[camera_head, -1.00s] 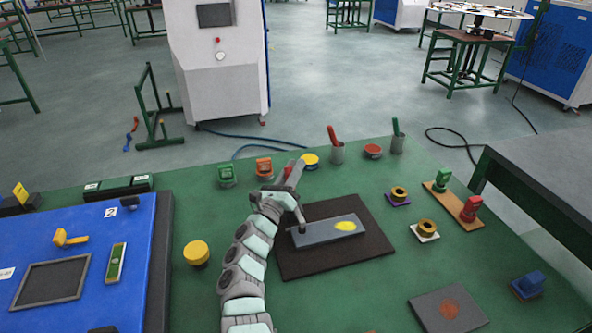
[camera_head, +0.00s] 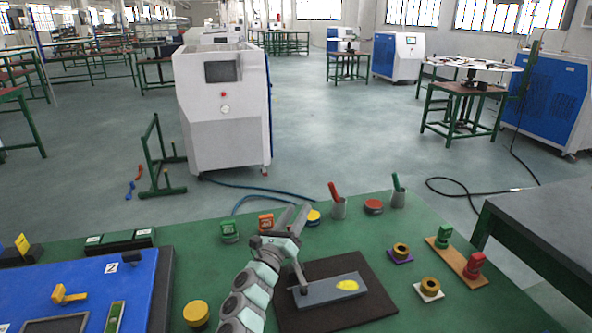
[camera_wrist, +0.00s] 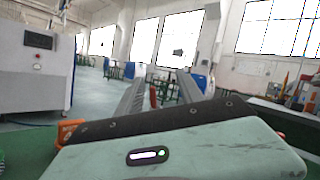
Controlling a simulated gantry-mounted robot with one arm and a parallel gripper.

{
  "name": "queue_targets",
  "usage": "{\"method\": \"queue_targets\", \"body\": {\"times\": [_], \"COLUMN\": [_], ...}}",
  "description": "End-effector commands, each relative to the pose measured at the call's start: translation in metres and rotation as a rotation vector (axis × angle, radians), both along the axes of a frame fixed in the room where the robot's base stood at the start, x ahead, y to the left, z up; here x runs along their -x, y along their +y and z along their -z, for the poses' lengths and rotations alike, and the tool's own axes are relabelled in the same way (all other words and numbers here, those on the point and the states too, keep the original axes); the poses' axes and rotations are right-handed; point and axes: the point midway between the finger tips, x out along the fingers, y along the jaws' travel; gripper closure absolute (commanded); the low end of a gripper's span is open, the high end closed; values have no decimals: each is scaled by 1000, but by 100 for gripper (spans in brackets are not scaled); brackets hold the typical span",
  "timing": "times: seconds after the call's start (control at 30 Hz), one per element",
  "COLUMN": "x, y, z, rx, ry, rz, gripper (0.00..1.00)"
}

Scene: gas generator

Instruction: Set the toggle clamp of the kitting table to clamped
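My gripper (camera_head: 297,212) is over the far middle of the green kitting table, its fingers pointing away from the camera. In the wrist view its two fingers (camera_wrist: 162,88) stand apart with a gap between them. A thin red piece (camera_wrist: 153,97) shows in that gap; I cannot tell whether it is the clamp's handle or something farther off. A grey plate (camera_head: 322,292) with a yellow oval (camera_head: 347,286) lies on a dark mat (camera_head: 345,318). A dark upright bar (camera_head: 300,276), possibly part of the toggle clamp, meets the plate's left end. My gripper hides its upper part.
An orange block (camera_head: 266,221) and a green block (camera_head: 229,230) stand left of my gripper. A yellow-topped piece (camera_head: 314,217), a cup with a red handle (camera_head: 338,208) and a red round piece (camera_head: 374,206) stand right of it. A yellow cylinder (camera_head: 196,313) is nearer.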

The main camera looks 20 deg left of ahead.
Motion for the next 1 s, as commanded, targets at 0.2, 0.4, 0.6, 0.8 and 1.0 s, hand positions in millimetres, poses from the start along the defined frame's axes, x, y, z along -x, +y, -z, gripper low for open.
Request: {"method": "queue_targets", "body": {"times": [0.2,0.4,0.6,0.8,1.0], "x": [0,0,-1,0,0], "y": [-2,-1,0,0,0], "z": [-64,-110,-141,-152,-152], "rx": [-3,-2,-1,-1,-1], "ry": [-3,-1,1,2,2], "rz": [2,1,-1,-2,-2], "gripper": [57,57,57,57,57]}}
